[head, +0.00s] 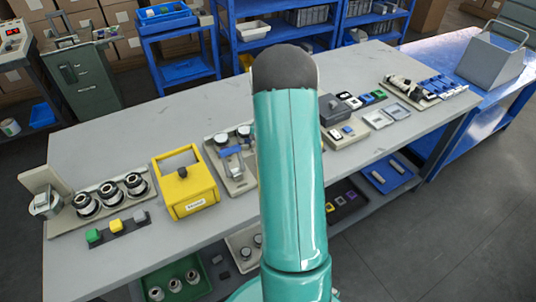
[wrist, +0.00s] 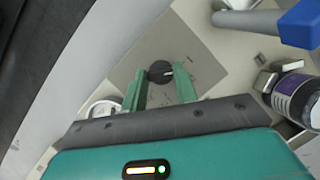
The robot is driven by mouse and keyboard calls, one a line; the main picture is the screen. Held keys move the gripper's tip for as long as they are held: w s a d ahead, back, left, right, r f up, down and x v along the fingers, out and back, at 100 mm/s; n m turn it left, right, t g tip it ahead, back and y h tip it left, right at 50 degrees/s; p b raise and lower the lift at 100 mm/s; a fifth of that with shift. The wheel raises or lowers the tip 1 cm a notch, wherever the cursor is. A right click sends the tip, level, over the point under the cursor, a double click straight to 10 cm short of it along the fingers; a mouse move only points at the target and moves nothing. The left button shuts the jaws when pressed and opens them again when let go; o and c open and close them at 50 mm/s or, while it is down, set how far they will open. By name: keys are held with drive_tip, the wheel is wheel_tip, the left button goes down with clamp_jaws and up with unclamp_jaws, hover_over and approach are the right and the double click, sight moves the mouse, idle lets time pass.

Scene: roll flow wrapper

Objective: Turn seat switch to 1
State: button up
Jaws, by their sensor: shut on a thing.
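The seat switch (wrist: 160,71) is a round black rotary knob on a grey-beige panel (wrist: 125,72). It shows in the wrist view, between the tips of my gripper's two green fingers. A pale pointer mark on the knob points to the right of the picture. Small printed marks lie around the knob, too small to read. My gripper (wrist: 160,84) is shut on the knob, with one finger on each side. In the head view my teal arm hides the gripper and the knob.
A blue-ended grey handle (wrist: 300,25) and a dark labelled cylinder (wrist: 296,98) lie right of the knob. On the grey workbench (head: 110,130) stand a yellow box (head: 187,195), a clamp fixture (head: 229,160) and several switch blocks. Blue shelves (head: 182,70) stand behind.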

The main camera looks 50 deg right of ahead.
drive_tip(key=shift+w+n+h, duration=0.1)
drive_tip(key=shift+n+h, duration=0.3)
drive_tip(key=shift+n, duration=0.8)
drive_tip(key=shift+g, duration=0.3)
drive_tip(key=o, duration=1)
drive_tip(key=v, duration=1.3)
drive_tip(key=shift+w+r, duration=0.1)
drive_tip(key=shift+r, duration=0.3)
